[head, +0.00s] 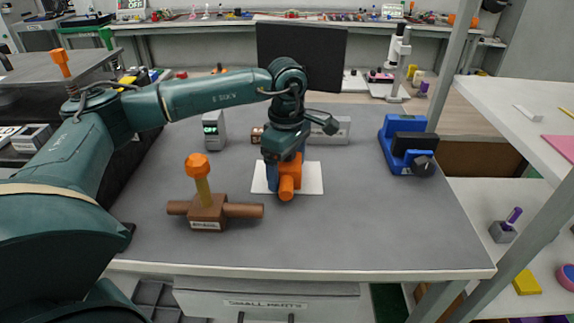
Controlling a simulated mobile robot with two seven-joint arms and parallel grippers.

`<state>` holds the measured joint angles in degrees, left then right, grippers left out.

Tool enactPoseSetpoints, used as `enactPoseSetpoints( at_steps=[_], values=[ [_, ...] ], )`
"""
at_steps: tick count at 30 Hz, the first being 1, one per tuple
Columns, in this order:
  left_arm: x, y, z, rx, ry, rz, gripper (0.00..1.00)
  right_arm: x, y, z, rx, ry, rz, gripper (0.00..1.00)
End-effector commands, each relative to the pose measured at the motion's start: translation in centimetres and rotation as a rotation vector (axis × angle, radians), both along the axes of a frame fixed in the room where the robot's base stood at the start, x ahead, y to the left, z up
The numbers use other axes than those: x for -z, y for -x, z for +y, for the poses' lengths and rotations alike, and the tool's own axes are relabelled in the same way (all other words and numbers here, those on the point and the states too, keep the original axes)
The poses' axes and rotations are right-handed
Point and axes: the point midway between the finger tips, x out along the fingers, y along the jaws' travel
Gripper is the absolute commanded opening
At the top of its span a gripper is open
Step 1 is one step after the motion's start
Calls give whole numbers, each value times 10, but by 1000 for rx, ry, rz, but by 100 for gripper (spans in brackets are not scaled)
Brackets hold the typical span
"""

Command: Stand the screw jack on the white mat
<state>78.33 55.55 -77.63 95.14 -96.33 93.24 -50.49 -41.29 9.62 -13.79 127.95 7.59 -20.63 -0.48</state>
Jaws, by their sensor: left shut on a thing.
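My right gripper is not in view.
A brown pipe valve with an orange-topped lever (207,208) stands left of the mat. A grey device with a green display (213,130) and a light grey box (329,131) are behind. A blue device (407,148) stands at the right. The front right of the table is clear.

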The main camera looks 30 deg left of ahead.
Motion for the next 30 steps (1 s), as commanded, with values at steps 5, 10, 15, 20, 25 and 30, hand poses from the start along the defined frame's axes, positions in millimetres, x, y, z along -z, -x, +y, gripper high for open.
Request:
enactPoseSetpoints(
  at_steps=[5, 10, 15, 20, 25, 30],
  values=[
    [0, 0, 0, 0, 0, 0, 95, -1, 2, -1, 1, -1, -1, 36],
    [0, 0, 0, 1, 0, 1, 100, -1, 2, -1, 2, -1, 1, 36],
    [-4, 0, 0, 1, 0, 0, 100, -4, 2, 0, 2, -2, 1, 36],
    [-23, -1, 0, 1, 0, -4, 100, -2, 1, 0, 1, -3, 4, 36],
    [-61, -1, -1, 1, 1, -4, 100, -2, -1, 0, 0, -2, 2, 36],
    [-95, -1, -1, 1, 0, -3, 100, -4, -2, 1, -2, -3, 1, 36]
  ],
)
